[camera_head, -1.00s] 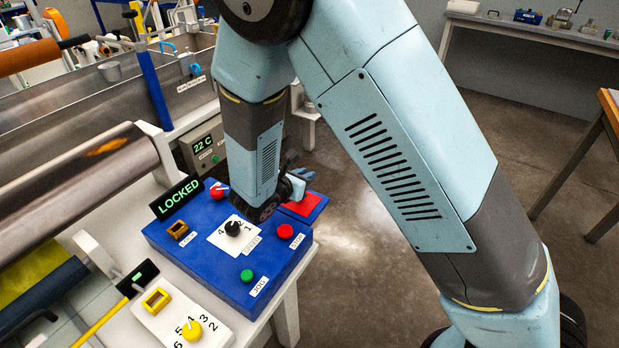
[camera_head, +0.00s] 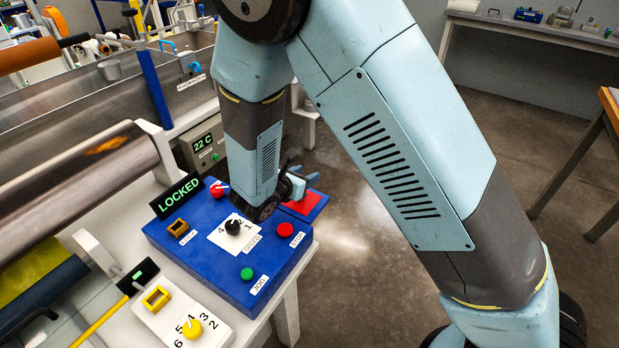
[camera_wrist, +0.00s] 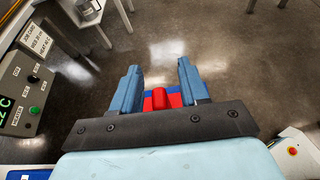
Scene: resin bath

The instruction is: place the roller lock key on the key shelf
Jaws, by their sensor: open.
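The key shelf is a small blue ledge with a red pad (camera_head: 303,203) beside the far right edge of the blue control box. In the wrist view, a red rounded block (camera_wrist: 160,98), which looks like the roller lock key, sits over the red and blue shelf (camera_wrist: 148,87). My gripper (camera_wrist: 158,72) is open, with one blue finger on each side of the red block and gaps between. In the head view my gripper (camera_head: 305,180) is just above and behind the pad, partly hidden by my arm; the key cannot be made out there.
The blue control box (camera_head: 205,262) has a LOCKED display (camera_head: 180,195), a brown-rimmed lock socket (camera_head: 179,229), a black speed knob (camera_head: 233,227) and red and green buttons. A white panel with a yellow knob (camera_head: 191,329) is in front. Open floor lies right of the shelf.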

